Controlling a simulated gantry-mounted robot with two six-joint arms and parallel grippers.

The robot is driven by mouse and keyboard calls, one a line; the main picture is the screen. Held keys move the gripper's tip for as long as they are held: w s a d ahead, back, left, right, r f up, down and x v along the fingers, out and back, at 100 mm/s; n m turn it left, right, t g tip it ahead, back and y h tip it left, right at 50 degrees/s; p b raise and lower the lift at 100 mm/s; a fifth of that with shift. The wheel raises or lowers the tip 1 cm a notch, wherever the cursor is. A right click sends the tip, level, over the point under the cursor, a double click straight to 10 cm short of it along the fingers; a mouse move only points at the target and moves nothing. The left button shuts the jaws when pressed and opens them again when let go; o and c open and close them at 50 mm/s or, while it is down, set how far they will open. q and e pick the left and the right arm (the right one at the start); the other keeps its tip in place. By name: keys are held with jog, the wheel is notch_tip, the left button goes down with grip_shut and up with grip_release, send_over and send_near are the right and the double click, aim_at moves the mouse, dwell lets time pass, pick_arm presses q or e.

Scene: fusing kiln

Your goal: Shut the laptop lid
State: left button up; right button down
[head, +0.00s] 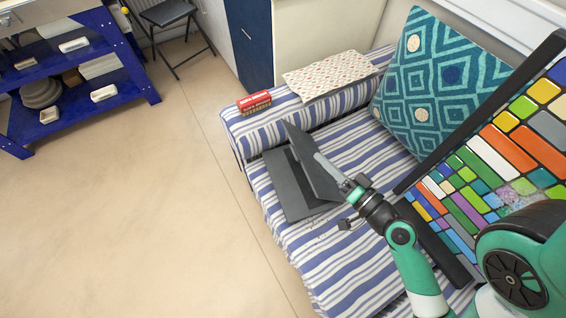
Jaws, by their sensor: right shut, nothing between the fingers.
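A dark grey laptop lies on the striped seat. Its base (284,190) is flat and its lid (303,158) stands up, tilted, along the base's right side. The lid is open and hides part of the base. My right gripper (324,162) is shut and empty, with its fingers at the outer, right-hand face of the lid. I cannot tell whether they touch it. My left gripper is not in view.
The striped seat (345,270) carries a red box (254,102), a patterned flat board (330,75) and a teal cushion (436,80). A colourful mosaic panel (480,175) stands close to my right arm. Blue shelves (75,110) and a dark stool (168,13) stand left across open floor.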

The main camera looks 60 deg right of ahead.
jog(key=s+f+m+g+h, duration=0.1)
jog(key=s+f+m+g, duration=0.1)
jog(key=s+f, duration=0.2)
jog(key=p, duration=0.3)
send_over(304, 162)
jog(key=s+d, duration=0.2)
jog(key=shift+w+d+f+h, duration=0.15)
jog(key=shift+f+h, duration=0.15)
jog(key=shift+f, duration=0.15)
jog(key=w+a+f+p, duration=0.1)
jog(key=a+p, duration=0.1)
jog(key=p, duration=0.5)
jog(key=shift+w+f+p, duration=0.35)
jog(key=shift+w, duration=0.05)
jog(key=shift+a+f+p, duration=0.1)
jog(key=shift+f+p, duration=0.1)
jog(key=shift+p, duration=0.1)
jog(key=shift+a+f, duration=0.1)
jog(key=shift+f, duration=0.2)
